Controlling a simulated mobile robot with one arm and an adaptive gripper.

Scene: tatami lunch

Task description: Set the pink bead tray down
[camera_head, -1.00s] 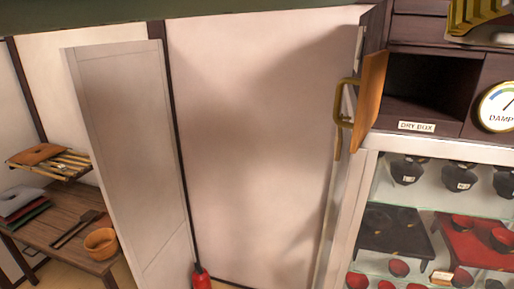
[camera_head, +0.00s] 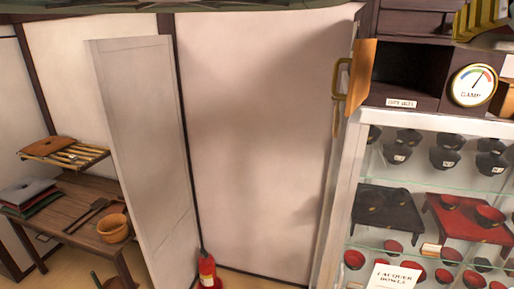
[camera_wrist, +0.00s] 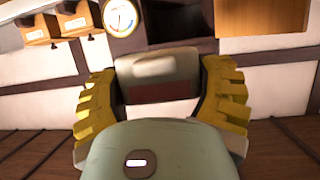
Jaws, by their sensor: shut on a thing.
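In the wrist view the two ribbed yellow fingers of my gripper (camera_wrist: 160,98) stand on either side of a pale thing with a dark red lower face. I take it to be the pink bead tray (camera_wrist: 157,66), though neither beads nor clear pink show. In the head view my gripper (camera_head: 482,20) is partly cut off at the top right, above the cabinet. The dry box (camera_head: 408,72) is open and dark inside, with no contents visible. Its orange door (camera_head: 362,75) is swung out to the left.
A round damp gauge (camera_head: 473,85) sits right of the dry box. Below is a glass case (camera_head: 440,185) of black and red bowls. A tall pale panel (camera_head: 145,160), a red extinguisher (camera_head: 208,272) and a wooden table (camera_head: 75,222) stand to the left.

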